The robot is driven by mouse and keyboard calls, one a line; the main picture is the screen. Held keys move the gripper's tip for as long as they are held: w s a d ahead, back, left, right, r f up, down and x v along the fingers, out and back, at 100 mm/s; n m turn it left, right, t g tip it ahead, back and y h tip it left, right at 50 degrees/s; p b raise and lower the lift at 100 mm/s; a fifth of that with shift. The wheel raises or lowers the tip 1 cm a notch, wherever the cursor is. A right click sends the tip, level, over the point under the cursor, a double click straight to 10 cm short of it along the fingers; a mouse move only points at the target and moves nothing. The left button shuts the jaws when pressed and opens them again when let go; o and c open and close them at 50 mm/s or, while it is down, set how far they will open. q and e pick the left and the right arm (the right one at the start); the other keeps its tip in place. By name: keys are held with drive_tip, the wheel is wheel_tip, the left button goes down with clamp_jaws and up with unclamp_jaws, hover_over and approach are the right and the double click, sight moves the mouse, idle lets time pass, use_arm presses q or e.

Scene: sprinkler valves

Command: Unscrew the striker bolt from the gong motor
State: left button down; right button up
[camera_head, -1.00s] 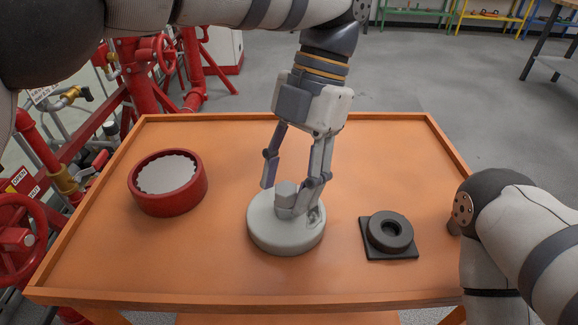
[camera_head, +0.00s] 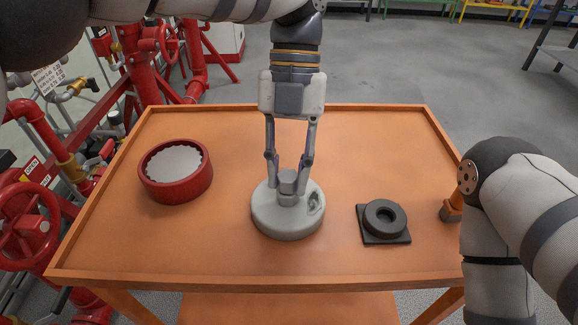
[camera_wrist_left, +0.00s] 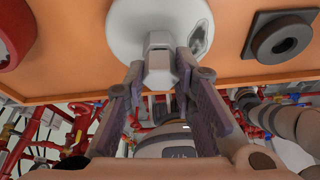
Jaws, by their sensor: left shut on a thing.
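The gong motor (camera_head: 275,222) is a round, light grey disc standing on the orange table, with a dark irregular patch on its top right. The striker bolt (camera_head: 287,188) is a grey, hex-sided piece on top of it, and it also shows in the left wrist view (camera_wrist_left: 158,72). My left gripper (camera_head: 288,177) points down from above with one finger on each side of the bolt and is shut on it. The wrist view shows its fingertips (camera_wrist_left: 161,66) against the bolt's sides. How far the bolt is screwed in is hidden. My right gripper is out of view.
A red gong (camera_head: 175,185) with a pale scalloped middle lies on the left of the orange table (camera_head: 225,268). A black square holder with a round ring (camera_head: 368,238) lies to the right. A partly hidden orange-brown thing (camera_head: 453,207) is beside my right arm. Red pipes stand left.

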sight(286, 184)
use_arm(q)
drive_tip(key=shift+r, duration=2.5)
drive_tip(key=w+a+n+t+h, duration=0.1)
drive_tip(key=a+n+t, duration=0.1)
drive_tip(key=a+n, duration=0.3)
drive_tip(key=w+a+n+t+h, duration=0.1)
drive_tip(key=a+n, duration=0.4)
drive_tip(key=n, duration=0.7)
drive_tip(key=w+a+n+t+h, duration=0.1)
drive_tip(key=a+n+t+h, duration=0.1)
drive_tip(key=a+n, duration=0.3)
drive_tip(key=shift+f+n+t+h, duration=0.15)
drive_tip(key=shift+n+t, duration=0.3)
drive_tip(key=shift+n, duration=0.5)
drive_tip(key=shift+f+n+t+h, duration=0.15)
drive_tip(key=shift+n+t, duration=0.3)
drive_tip(key=shift+n, duration=0.5)
drive_tip(key=a+n+y, duration=0.1)
drive_tip(key=n, duration=0.3)
drive_tip(key=r+n+t+y, duration=0.1)
drive_tip(key=n, duration=0.3)
drive_tip(key=a+r+n+t+y, duration=0.1)
drive_tip(key=n+y, duration=0.1)
drive_tip(key=n, duration=0.2)
drive_tip(key=shift+w+a+r, duration=0.1)
drive_tip(key=shift+a, duration=0.25)
